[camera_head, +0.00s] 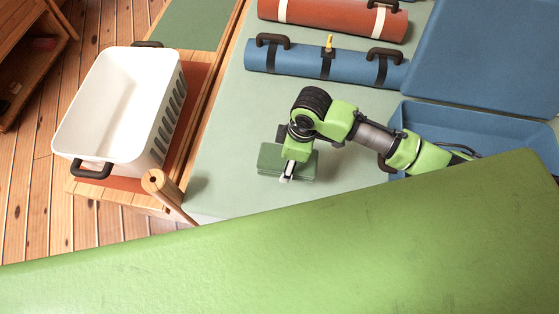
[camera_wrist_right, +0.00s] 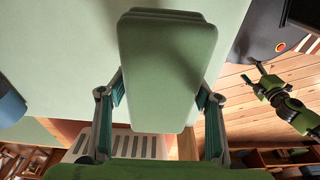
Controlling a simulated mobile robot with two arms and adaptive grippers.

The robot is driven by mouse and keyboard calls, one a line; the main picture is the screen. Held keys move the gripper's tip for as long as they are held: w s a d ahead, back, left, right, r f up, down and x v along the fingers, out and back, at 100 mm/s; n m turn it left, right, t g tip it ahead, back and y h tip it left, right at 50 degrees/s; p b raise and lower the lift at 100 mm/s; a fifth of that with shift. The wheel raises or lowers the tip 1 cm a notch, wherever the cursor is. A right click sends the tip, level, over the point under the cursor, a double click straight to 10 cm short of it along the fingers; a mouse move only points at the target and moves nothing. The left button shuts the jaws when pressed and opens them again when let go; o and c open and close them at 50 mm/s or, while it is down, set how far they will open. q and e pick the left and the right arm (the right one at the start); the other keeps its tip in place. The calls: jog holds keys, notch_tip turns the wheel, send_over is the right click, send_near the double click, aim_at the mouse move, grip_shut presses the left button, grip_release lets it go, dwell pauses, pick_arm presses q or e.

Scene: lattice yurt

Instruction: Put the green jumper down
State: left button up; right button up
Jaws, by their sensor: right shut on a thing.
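The green jumper (camera_head: 268,158) is a folded, layered rectangle over the pale green top of the bed or table (camera_head: 225,130). In the right wrist view the jumper (camera_wrist_right: 165,65) fills the space between my fingers. My right gripper (camera_head: 287,176) points down and is shut on the jumper, with a finger along each long side. I cannot tell whether the jumper's underside touches the pale surface. In the right wrist view another green and black arm shows at the right, apparently my left one, with its gripper (camera_wrist_right: 262,72) small and away from the jumper.
A white basket (camera_head: 110,100) with dark handles stands at the left on a wooden ledge. A wooden post (camera_head: 160,188) rises near its front corner. Blue (camera_head: 350,72) and red (camera_head: 340,18) strapped rolls lie at the back. An open blue case (camera_head: 480,125) lies right. Pale surface is clear left of the jumper.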

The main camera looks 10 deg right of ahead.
jog(key=w+f, duration=0.1)
jog(key=f, duration=0.1)
jog(key=w+a+f, duration=0.2)
jog(key=w+f, duration=0.1)
jog(key=shift+f+b, duration=0.35)
jog(key=shift+b, duration=0.05)
notch_tip(320, 180, down, 3)
jog(key=shift+w+f, duration=0.1)
jog(key=shift+w, duration=0.05)
jog(key=o, duration=1.3)
jog(key=shift+f, duration=0.1)
jog(key=shift+c, duration=0.2)
jog(key=r, duration=0.4)
jog(key=d+r, duration=0.1)
jog(key=r, duration=0.3)
jog(key=r+p, duration=0.1)
jog(key=r, duration=0.3)
jog(key=shift+s+d+r, duration=0.1)
jog(key=shift+s+d, duration=0.25)
jog(key=shift+s, duration=0.05)
